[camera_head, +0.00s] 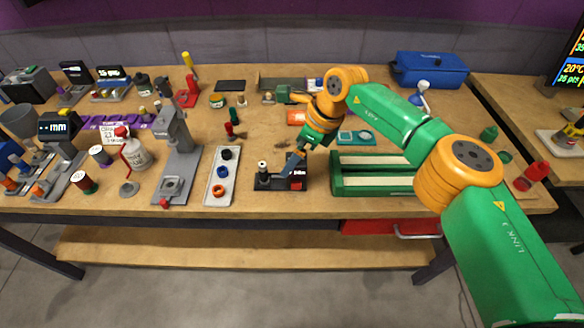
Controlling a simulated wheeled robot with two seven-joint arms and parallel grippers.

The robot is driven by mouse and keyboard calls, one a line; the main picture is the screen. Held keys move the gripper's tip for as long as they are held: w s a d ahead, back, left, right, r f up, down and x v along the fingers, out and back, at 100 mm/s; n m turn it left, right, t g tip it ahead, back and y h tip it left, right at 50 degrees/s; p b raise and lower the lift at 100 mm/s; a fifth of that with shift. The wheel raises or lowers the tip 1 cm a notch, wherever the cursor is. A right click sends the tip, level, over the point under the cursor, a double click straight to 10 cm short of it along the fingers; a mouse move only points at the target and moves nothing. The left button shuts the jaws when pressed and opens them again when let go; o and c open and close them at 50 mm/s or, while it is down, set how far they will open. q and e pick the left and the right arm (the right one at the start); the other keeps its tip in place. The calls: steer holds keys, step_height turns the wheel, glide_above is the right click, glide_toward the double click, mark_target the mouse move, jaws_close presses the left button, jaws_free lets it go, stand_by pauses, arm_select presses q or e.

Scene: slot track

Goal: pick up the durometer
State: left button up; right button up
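My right arm reaches in from the right, over the green-framed tray. A grey upright stand (175,150) with a flat base is farther left. My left gripper is not in view.
A pale tray (210,196) with dark, blue and orange rings lies left of the black-based device. The green-framed tray (372,187) is to its right. A white bottle (136,154) and several gauges crowd the left. A blue toolbox (430,70) stands at back right.

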steer(key=shift+s+r, duration=0.1)
steer(key=c, duration=0.9)
jaws_close()
steer(key=shift+r, duration=0.1)
